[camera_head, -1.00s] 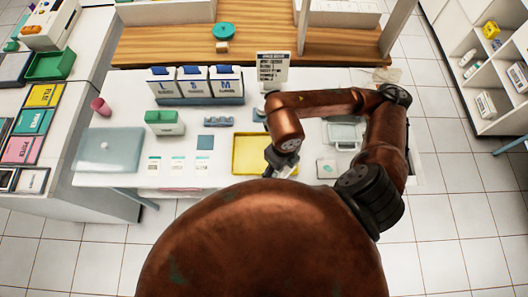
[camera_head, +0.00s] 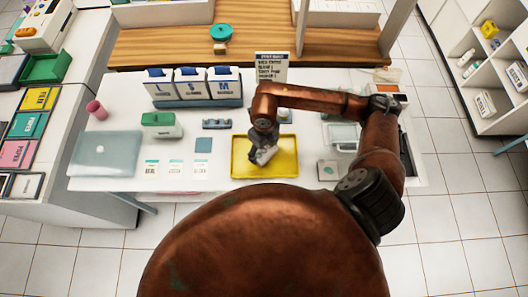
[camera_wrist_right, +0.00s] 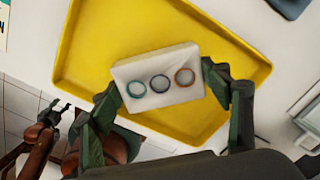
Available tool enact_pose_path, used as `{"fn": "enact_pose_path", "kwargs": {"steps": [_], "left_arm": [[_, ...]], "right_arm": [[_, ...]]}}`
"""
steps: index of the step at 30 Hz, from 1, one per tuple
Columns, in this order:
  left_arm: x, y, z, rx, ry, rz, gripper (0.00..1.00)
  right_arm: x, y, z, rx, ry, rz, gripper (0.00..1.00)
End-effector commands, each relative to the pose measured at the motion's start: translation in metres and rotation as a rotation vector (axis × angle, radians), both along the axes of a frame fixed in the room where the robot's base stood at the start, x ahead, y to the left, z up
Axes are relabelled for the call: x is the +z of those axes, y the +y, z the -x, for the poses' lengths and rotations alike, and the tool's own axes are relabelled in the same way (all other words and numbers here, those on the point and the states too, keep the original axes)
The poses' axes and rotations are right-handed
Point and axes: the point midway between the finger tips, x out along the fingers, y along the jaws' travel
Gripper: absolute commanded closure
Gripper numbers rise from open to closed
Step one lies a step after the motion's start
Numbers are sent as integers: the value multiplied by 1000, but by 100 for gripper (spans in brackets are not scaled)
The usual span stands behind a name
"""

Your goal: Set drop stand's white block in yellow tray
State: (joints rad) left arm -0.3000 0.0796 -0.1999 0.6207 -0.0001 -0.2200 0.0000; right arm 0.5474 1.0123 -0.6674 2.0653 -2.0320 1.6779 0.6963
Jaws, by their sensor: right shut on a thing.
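In the head view the block (camera_head: 265,156) shows below my right gripper (camera_head: 262,150), over the middle of the yellow tray (camera_head: 240,170). The tray's rim (camera_wrist_right: 62,70) surrounds the block in the wrist view. I cannot tell whether the block touches the tray floor. My left gripper (camera_wrist_right: 52,114) shows small at the wrist view's lower left; its opening is unclear.
A blue square (camera_head: 203,145) and a blue-grey rack (camera_head: 216,123) lie left of the tray. The labelled boxes (camera_head: 195,85) and a sign (camera_head: 271,68) stand behind. A clear lidded box (camera_head: 343,136) stands to the right, near my right arm.

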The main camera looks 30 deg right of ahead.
Motion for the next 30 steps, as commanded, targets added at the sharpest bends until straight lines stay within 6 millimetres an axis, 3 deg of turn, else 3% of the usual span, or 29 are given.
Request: {"fn": "enact_pose_path", "kwargs": {"steps": [4, 15, 16, 23, 30], "left_arm": [[0, 0, 0, 0, 0, 0, 51], [-3, 0, 1, 0, 1, 0, 51], [-3, 0, 1, 0, 1, 0, 51], [-2, 0, 0, 0, 1, 0, 51], [-2, 0, 1, 0, 1, 0, 51]], "right_arm": [[-21, 0, 2, 1, 3, 0, 59], [-26, 0, 1, 2, 2, 0, 59], [-25, 0, 2, 1, 2, 0, 28], [-25, 0, 1, 1, 2, 0, 12], [-24, 0, 1, 1, 2, 0, 12]]}}
